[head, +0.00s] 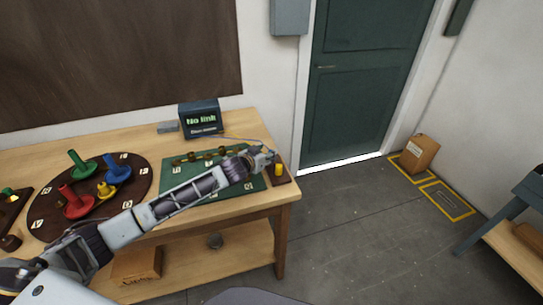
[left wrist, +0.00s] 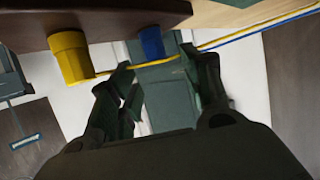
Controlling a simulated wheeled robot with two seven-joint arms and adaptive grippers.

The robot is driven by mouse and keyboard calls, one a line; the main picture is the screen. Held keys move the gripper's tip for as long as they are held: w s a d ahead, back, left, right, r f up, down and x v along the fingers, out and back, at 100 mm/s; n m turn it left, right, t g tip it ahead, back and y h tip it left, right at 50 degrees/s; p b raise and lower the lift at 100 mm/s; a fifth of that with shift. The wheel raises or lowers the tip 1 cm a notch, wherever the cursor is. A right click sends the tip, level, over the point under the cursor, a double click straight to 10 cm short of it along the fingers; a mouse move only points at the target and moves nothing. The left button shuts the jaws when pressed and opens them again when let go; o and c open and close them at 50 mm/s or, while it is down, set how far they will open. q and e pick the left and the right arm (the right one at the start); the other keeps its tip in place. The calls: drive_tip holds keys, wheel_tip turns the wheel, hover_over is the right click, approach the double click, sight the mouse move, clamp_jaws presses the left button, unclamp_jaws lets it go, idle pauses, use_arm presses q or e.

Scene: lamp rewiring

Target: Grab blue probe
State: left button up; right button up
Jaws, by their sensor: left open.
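The blue probe (left wrist: 152,42) shows in the left wrist view as a short blue cylinder at a brown wooden block (left wrist: 110,12). The yellow probe (left wrist: 70,55) stands to its left at the same block. In the head view, the yellow probe (head: 279,169) is on the block at the table's right end; I cannot make out the blue probe there, near my gripper. My left gripper (head: 266,156) is open and empty. Its fingers (left wrist: 157,66) spread either side of the blue probe's line, with the probe just beyond the tips. My right gripper is out of view.
Yellow and blue cables (left wrist: 255,28) run off right in the left wrist view; a yellow strand crosses near the fingertips. A green board (head: 178,182) lies under my forearm. A "No link" display (head: 201,120) and round tray of coloured pegs (head: 140,184) are on the table (head: 240,122).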

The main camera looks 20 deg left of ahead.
use_arm(q)
drive_tip(key=shift+f+x, duration=0.15)
drive_tip(key=shift+x, duration=1.15)
drive_tip(key=shift+f+x, duration=0.15)
drive_tip(key=shift+x, duration=1.15)
drive_tip(key=shift+s+d, duration=0.1)
drive_tip(key=shift+s, duration=0.05)
drive_tip(key=shift+c, duration=0.5)
drive_tip(key=c, duration=1)
